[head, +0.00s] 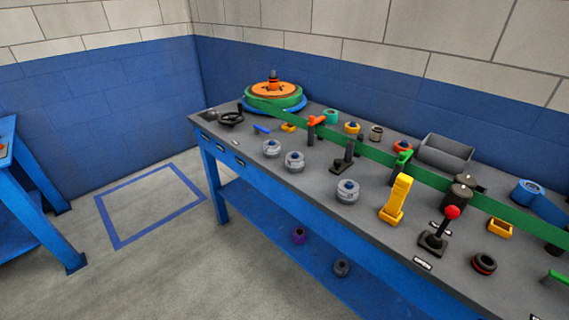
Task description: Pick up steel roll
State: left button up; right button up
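A large green coil (272,97) with an orange disc (274,88) on top sits on a blue round base (290,108) at the far left end of the workbench (326,184). A green strip (345,148) runs from it along the bench to the right. Several grey metal rolls stand on the bench, such as one near the front edge (271,148), one beside it (294,161) and one further right (347,191). I cannot tell for certain which is the steel roll. Neither of my grippers is in view.
A yellow lever (397,198), a red-knobbed joystick (452,212) and a black handwheel (230,118) stand on the bench. A grey tray (445,152) is behind the strip. Blue lines (150,240) mark clear floor at left.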

aim_at(293, 165)
jog(key=i+j+z, duration=0.1)
jog(key=j, duration=0.35)
jog(key=i+j+z, duration=0.1)
jog(key=j, duration=0.35)
jog(key=i+j+z, duration=0.15)
jog(key=j, duration=0.3)
jog(key=i+j+z, duration=0.1)
jog(key=j, duration=0.4)
jog(key=i, duration=0.05)
